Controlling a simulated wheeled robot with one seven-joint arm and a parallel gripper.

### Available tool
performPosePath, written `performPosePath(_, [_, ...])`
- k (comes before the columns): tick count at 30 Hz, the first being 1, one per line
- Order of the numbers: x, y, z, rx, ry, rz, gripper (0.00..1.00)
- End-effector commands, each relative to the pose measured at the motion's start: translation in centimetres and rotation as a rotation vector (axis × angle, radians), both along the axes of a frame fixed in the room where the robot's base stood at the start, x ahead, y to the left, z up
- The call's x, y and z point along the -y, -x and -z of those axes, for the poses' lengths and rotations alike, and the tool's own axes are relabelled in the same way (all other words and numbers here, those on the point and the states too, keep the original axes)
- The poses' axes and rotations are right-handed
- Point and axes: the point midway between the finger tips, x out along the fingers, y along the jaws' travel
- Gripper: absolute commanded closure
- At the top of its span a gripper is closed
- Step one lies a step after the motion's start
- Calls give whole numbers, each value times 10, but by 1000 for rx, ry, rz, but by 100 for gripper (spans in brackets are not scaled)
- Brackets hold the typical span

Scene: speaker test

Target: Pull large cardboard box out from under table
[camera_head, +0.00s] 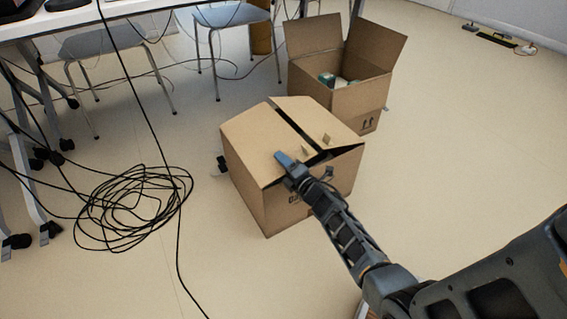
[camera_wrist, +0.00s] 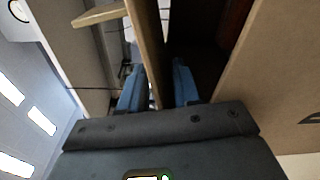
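A large closed-looking cardboard box (camera_head: 247,180) stands on the floor in the middle of the head view, out in the open. Its top flaps are partly folded in, with a dark gap between them. My gripper (camera_head: 287,160) is at the near top edge of this box. In the wrist view my gripper (camera_wrist: 158,78) has its two blue fingers apart. A thin cardboard flap (camera_wrist: 147,42) runs between them, close to the left finger, with a dark gap beside the right one. Firm contact cannot be made out.
A second, open cardboard box (camera_head: 345,100) with things inside stands just behind. A white table (camera_head: 60,22) and chairs (camera_head: 95,45) are at the upper left. Coiled black cables (camera_head: 135,205) lie on the floor at left.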

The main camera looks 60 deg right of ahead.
Motion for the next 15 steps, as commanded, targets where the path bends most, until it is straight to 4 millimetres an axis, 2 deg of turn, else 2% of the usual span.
performPosePath(8, [-4,7,2,-6,-3,1,62])
performPosePath(15, [-20,41,1,-8,-4,0,62])
